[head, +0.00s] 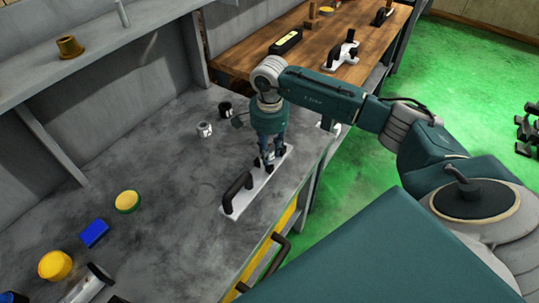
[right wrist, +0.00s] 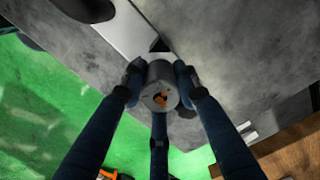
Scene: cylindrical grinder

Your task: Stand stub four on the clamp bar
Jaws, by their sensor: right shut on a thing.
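The clamp bar (head: 261,182) is a long white bar lying near the front edge of the grey bench, with a black handle (head: 237,190) at its near end. My right gripper (head: 266,163) points down over the far part of the bar. In the right wrist view its fingers (right wrist: 160,85) are shut around a grey cylindrical stub (right wrist: 160,88) with an orange mark on its top. The white bar (right wrist: 118,28) runs up to the stub in that view. I cannot tell whether the stub touches the bar. My left gripper is not in view.
A whitish cylinder (head: 204,129) and a black one (head: 225,109) stand left of my right gripper. A yellow-green round thing (head: 127,201), a blue block (head: 94,233) and a yellow round thing (head: 55,265) lie farther left. The bench middle is clear. A wooden table (head: 253,59) stands behind.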

